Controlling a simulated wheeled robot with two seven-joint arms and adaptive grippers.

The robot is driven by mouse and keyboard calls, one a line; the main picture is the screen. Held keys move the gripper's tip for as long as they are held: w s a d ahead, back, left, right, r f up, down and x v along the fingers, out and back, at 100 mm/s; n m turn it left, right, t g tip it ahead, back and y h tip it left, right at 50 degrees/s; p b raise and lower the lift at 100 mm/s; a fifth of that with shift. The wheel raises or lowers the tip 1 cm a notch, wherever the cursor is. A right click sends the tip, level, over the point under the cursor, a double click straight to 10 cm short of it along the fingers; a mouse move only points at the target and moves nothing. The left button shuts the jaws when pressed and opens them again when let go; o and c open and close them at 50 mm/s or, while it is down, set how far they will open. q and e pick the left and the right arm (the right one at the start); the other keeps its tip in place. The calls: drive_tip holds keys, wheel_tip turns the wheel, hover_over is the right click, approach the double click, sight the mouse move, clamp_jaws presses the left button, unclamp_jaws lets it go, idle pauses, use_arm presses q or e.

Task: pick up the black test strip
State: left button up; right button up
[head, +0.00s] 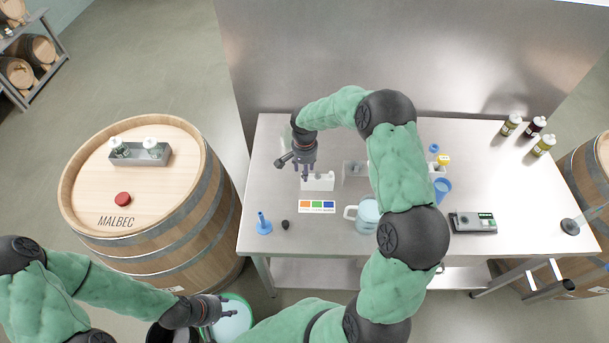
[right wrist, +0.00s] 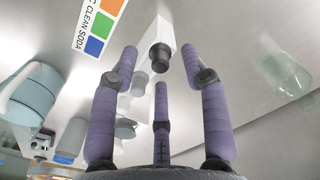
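My right gripper (head: 305,174) points down over a small white holder (head: 322,184) on the steel table. The gripper hides that spot in the head view. My left gripper (head: 224,309) is low at the front left, over a green-rimmed bucket, its fingers apart and empty.
A colour card (head: 317,206), a blue stand (head: 263,224), a dark stopper (head: 285,225) and a clear jug (head: 367,214) are near the holder. A grey meter (head: 474,222) and several bottles (head: 511,125) stand right. A barrel (head: 150,205) flanks the table.

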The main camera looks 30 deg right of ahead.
drive_tip(key=c, duration=0.7)
drive_tip(key=shift+c, duration=0.2)
